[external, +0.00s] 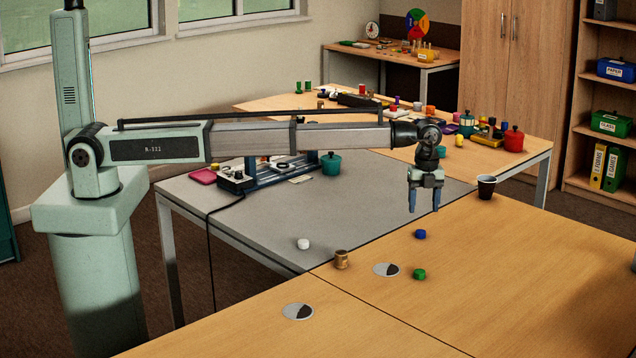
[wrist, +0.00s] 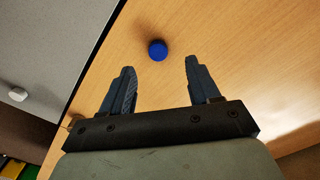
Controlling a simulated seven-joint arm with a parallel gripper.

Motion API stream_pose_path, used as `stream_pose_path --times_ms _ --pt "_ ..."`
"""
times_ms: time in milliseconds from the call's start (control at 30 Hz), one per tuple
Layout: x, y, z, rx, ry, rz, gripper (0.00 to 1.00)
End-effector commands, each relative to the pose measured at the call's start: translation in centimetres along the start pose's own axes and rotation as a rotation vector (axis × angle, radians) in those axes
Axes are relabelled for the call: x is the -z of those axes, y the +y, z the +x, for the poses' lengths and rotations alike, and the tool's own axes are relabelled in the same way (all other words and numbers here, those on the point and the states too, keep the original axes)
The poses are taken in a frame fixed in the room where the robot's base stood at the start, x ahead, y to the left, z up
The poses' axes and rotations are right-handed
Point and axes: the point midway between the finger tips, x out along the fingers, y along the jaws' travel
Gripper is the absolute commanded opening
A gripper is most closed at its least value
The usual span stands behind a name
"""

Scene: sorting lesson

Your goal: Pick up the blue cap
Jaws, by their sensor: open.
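The blue cap (external: 420,234) lies on the wooden table near its edge with the grey table. In the wrist view the blue cap (wrist: 157,50) shows ahead of and between the two fingertips, apart from both. My gripper (external: 424,207) points down above the tables, up and behind the cap in the external view. In the wrist view my gripper (wrist: 160,70) has its fingers spread, with nothing between them.
A green cap (external: 419,274), a brass-coloured piece (external: 341,259) and two grey-and-black discs (external: 386,269) (external: 298,311) are on the wooden tables. A white cap (external: 303,244) is on the grey table (external: 240,220). A dark cup (external: 486,188) stands right of my gripper. The wooden table's right side is clear.

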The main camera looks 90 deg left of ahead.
Motion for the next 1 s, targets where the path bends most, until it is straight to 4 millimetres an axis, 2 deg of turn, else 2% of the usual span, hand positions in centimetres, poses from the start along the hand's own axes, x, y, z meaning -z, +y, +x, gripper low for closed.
stream_pose_path --times_ms 100,367,700,967,1000 --pt "0.0 0.0 1.5 0.0 0.0 0.0 0.61" --pt "0.2 0.1 2.8 0.0 0.0 0.0 0.61" --pt "0.6 0.4 6.8 0.0 0.0 0.0 0.61" --pt "0.6 0.4 7.1 0.001 0.0 0.0 0.61" --pt "0.6 0.4 7.1 0.001 0.0 0.0 0.58"
